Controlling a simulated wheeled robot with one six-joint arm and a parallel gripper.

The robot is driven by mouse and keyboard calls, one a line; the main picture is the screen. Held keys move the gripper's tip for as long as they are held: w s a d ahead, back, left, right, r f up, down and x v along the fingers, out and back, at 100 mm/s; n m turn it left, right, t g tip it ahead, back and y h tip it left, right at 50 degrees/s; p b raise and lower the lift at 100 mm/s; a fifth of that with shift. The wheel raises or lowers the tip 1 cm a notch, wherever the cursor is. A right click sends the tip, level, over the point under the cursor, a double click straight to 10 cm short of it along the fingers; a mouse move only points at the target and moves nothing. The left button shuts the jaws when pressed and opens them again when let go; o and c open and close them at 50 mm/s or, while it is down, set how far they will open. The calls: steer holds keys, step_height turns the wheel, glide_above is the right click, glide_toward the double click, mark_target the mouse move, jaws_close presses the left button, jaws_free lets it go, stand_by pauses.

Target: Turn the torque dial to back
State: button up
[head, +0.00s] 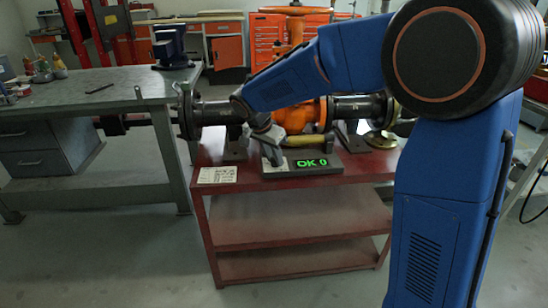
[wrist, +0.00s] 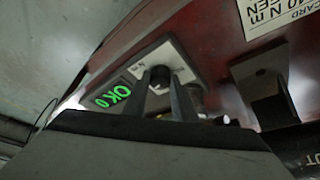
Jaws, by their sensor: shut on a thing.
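The torque dial (wrist: 158,74) is a small dark knob on the light face of a grey control box (wrist: 180,59), seen in the wrist view. My gripper's two dark fingers (wrist: 159,82) are on either side of the knob and shut on it. The dial's pointer or mark cannot be made out. In the head view my gripper (head: 270,146) reaches down to the left end of the control box (head: 330,160) and hides the dial.
The box sits on a red cart (head: 290,183) in front of an orange valve (head: 297,117) with dark flanged pipes. A printed card (head: 217,175) lies left of the box. A grey workbench (head: 90,90) stands at left. My blue arm covers the right side.

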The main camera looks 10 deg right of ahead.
steer(key=o, duration=1)
steer(key=shift+o, duration=0.2)
steer(key=shift+r, duration=0.1)
steer(key=v, duration=1.7)
steer(key=shift+r, duration=0.15)
